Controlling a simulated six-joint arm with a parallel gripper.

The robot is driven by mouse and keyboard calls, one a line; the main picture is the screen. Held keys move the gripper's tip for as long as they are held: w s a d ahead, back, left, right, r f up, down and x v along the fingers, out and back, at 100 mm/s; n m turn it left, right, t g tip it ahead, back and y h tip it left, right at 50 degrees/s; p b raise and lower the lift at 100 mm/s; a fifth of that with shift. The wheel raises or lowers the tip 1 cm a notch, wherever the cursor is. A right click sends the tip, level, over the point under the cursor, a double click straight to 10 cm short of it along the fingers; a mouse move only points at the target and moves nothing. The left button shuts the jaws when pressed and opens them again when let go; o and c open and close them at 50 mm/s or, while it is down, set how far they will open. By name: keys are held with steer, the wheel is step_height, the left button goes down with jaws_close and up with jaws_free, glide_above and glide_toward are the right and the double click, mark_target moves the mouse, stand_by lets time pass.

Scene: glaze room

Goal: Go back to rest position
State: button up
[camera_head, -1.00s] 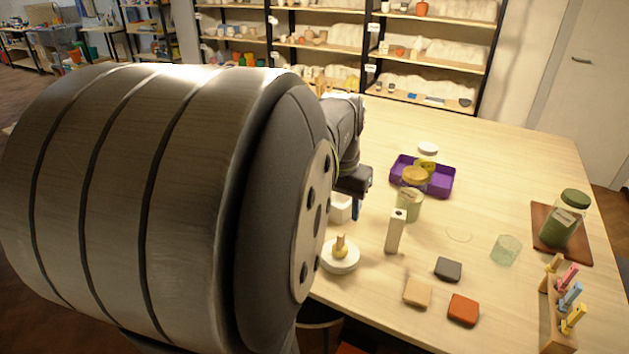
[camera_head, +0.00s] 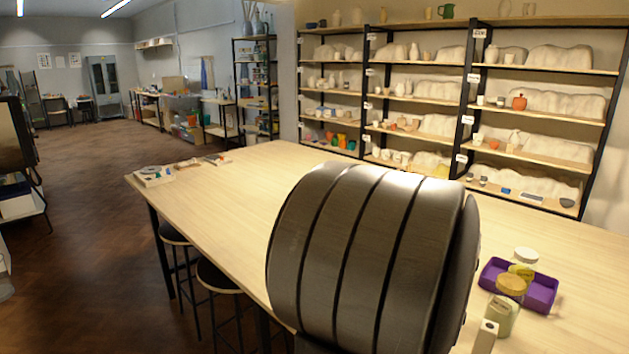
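My gripper is not in view now; a large dark grey part of my own arm fills the lower middle of the picture and hides the table behind it. The wooden table (camera_head: 262,172) runs from the left middle to the right edge. At the right on it is a purple tray (camera_head: 541,292) with a white-lidded jar (camera_head: 525,256) and something yellow at it. A pale upright block (camera_head: 485,338) shows at the bottom edge.
Black-framed shelves (camera_head: 465,110) with pottery stand behind the table. Stools (camera_head: 222,282) stand at its left side. Small items lie on a board (camera_head: 155,176) at the table's far left corner.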

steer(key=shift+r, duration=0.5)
